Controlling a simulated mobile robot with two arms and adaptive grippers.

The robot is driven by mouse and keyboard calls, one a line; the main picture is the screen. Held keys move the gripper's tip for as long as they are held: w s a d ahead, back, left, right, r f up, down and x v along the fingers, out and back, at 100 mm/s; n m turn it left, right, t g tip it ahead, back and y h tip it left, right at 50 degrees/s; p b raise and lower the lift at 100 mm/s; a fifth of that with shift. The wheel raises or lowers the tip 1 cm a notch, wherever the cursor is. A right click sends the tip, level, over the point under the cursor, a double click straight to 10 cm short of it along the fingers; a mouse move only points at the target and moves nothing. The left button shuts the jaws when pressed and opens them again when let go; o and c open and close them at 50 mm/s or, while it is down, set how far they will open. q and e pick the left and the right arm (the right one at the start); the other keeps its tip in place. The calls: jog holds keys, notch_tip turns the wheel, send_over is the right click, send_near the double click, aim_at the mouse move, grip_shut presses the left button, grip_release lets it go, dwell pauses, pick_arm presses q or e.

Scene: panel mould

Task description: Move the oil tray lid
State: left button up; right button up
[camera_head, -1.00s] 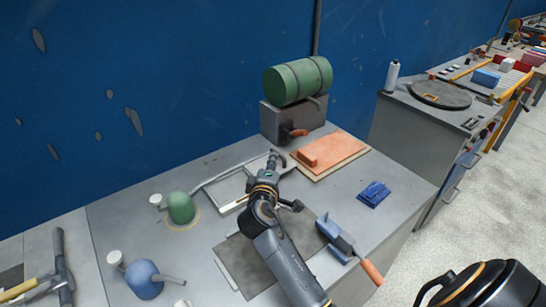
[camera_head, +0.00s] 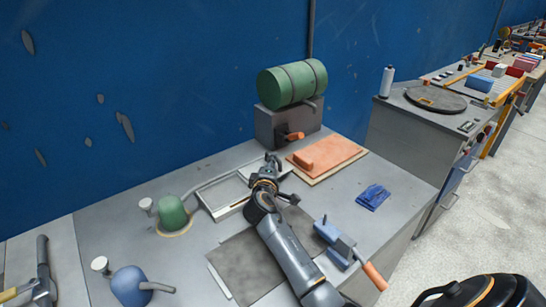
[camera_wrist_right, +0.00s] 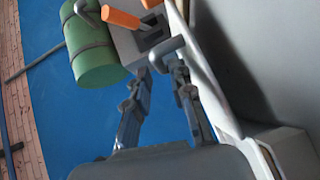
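A shallow pale-framed tray (camera_head: 224,210) lies flat on the grey bench. My right gripper (camera_head: 272,162) is over its right end and hides part of it. In the wrist view the two fingers of the right gripper (camera_wrist_right: 160,78) stand apart, so it is open. A small grey rounded piece (camera_wrist_right: 166,54) shows close to the fingertips; I cannot tell whether it lies between them. A light-edged panel (camera_wrist_right: 213,85) runs beside the right finger. I cannot tell for certain which part is the lid. My left gripper is not in view.
A green barrel (camera_head: 292,83) on a grey block stands behind. An orange plate (camera_head: 335,153) lies to the right, near a blue block (camera_head: 373,196). A dark sheet (camera_head: 245,266), an orange-handled tool (camera_head: 340,245) and green (camera_head: 172,212) and blue (camera_head: 130,286) cans are nearer.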

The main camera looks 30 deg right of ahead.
jog(key=x, duration=0.4)
jog(key=shift+w+d, duration=0.25)
jog(key=shift+w, duration=0.1)
grip_shut()
jog(key=shift+f, duration=0.1)
